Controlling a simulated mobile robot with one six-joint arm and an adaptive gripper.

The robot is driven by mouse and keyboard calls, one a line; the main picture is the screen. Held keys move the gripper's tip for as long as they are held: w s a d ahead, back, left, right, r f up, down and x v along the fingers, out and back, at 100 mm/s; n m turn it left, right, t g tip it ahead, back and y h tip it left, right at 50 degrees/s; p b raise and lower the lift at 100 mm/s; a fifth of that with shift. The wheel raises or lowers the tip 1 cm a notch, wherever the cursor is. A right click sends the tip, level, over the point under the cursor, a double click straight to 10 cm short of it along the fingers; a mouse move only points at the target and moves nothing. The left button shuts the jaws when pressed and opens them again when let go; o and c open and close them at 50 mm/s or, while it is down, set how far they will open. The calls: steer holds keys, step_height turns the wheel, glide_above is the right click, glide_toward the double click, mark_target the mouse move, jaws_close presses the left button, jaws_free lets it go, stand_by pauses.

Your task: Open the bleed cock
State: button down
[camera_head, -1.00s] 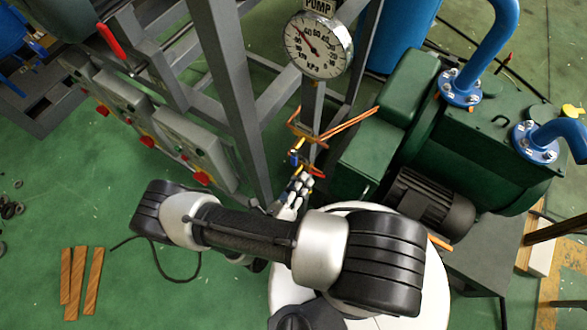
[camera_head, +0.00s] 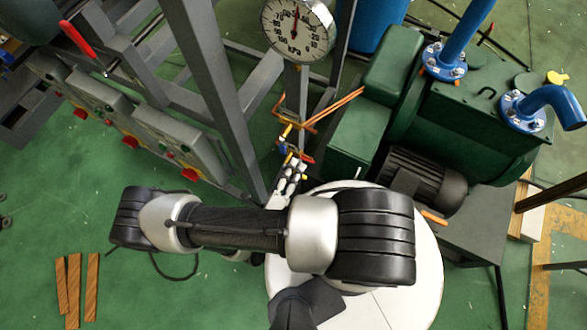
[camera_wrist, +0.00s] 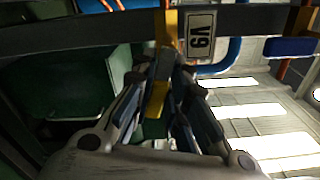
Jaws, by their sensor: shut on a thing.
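The cock's yellow lever (camera_wrist: 157,98) runs between my fingers in the wrist view. My gripper (camera_wrist: 162,72) is shut on it, just below a dark horizontal bar and beside a plate (camera_wrist: 199,36) that seems to read V9. In the head view my gripper (camera_head: 291,170) is at the foot of the grey frame, under the pump gauge, and only a speck of the lever shows there. The pressure gauge (camera_head: 297,30) has its needle pointing almost straight up. The cock's body is mostly hidden by the fingers.
A blue handle (camera_wrist: 290,47) sits on the same bar to the right. Copper-coloured pipes (camera_head: 333,108) run close to my gripper. The green pump (camera_head: 465,125) stands to the right and grey control boxes (camera_head: 180,140) to the left. Wooden strips (camera_head: 74,290) lie on the open floor.

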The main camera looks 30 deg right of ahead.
steer(key=c, duration=1.6)
jaws_free()
steer(key=shift+o, duration=0.2)
steer(key=shift+a, duration=0.1)
steer(key=v, duration=1.2)
